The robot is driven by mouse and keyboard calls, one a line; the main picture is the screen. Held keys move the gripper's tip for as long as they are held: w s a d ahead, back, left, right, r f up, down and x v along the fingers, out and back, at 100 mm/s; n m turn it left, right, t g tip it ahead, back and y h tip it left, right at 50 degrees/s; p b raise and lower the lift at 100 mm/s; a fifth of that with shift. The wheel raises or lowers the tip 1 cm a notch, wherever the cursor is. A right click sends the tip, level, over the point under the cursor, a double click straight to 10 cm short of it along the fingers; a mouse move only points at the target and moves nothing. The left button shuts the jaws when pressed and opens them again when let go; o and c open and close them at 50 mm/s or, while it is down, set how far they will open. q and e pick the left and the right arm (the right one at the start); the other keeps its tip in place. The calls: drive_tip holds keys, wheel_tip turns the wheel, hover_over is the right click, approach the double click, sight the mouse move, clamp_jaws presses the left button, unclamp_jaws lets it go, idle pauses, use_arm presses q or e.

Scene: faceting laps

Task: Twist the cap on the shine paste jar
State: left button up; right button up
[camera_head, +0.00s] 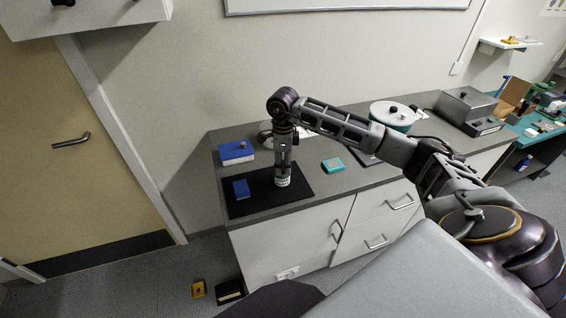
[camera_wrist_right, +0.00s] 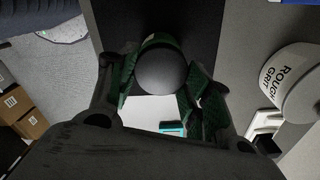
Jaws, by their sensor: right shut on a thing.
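The shine paste jar (camera_head: 283,182), small with a pale, green-marked label, stands upright on a black mat (camera_head: 245,208) on the grey counter. My right gripper (camera_head: 283,170) points straight down over it, its fingers at the jar's top. In the right wrist view the round dark grey cap (camera_wrist_right: 163,70) sits between the two green-padded fingers of my right gripper (camera_wrist_right: 160,85), which is shut on it. A strip of the jar's green side (camera_wrist_right: 160,38) shows past the cap. The label's words are too small to read. My left gripper is not in view.
A small blue box (camera_head: 241,189) lies on the mat, left of the jar. A larger blue box (camera_head: 237,152) is behind it. A white tub reading "ROUGH GRIT" (camera_wrist_right: 295,85) shows in the wrist view.

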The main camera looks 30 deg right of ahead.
drive_tip(key=shift+m, duration=0.6)
drive_tip(key=shift+m, duration=1.9)
drive_tip(key=o, duration=0.8)
drive_tip(key=o, duration=0.5)
drive_tip(key=shift+o, duration=0.2)
drive_tip(key=shift+r, duration=0.1)
drive_tip(key=shift+r+p, duration=1.85)
drive_tip(key=shift+r, duration=1.1)
